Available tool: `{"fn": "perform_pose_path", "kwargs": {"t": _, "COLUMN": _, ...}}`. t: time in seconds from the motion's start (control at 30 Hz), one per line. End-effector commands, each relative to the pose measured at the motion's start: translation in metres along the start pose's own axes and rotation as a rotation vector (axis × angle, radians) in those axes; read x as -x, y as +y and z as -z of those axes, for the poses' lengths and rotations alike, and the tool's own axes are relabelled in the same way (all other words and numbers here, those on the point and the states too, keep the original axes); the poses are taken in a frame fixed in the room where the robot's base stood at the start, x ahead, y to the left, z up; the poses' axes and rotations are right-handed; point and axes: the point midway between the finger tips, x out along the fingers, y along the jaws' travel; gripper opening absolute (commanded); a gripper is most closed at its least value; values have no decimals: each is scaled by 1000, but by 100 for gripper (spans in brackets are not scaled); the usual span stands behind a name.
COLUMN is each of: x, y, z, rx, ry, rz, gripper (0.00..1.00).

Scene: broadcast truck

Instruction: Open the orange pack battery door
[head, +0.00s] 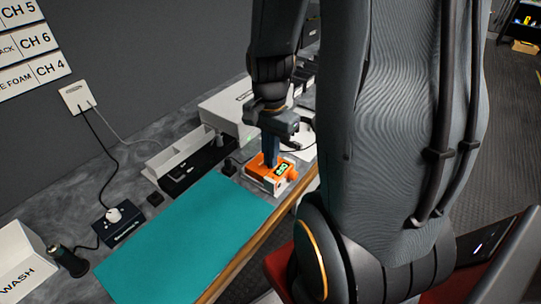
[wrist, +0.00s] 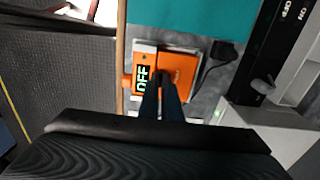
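The orange pack (head: 259,171) sits on a white base at the far right end of the teal mat, near the counter's wooden edge. Its dark display with green characters reads OFF in the wrist view, where the orange body (wrist: 183,66) lies just beyond my fingers. My gripper (head: 270,163) points down at the pack, its tips at or just over the top face; I cannot tell whether they touch. In the wrist view its two dark fingers (wrist: 162,82) are close together with nothing visible held. The fingers hide part of the pack, and I cannot make out the battery door.
The teal mat (head: 185,245) is clear. A white box device (head: 235,110) and a white tray with a black unit (head: 190,158) stand behind. A black plug-like item (wrist: 216,58) lies beside the pack. A WASH box (head: 25,262) stands at the left.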

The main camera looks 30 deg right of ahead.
Motion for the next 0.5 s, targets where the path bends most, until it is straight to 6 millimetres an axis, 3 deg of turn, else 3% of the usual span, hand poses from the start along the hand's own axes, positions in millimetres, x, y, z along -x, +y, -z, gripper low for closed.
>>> {"fn": "perform_pose_path", "kwargs": {"t": 0.27, "x": 7, "y": -5, "z": 0, "rx": 5, "ry": 0, "rz": -90, "gripper": 0}}
{"fn": "perform_pose_path", "kwargs": {"t": 0.5, "x": 15, "y": -14, "z": 0, "rx": 4, "ry": 1, "rz": -277, "gripper": 0}}
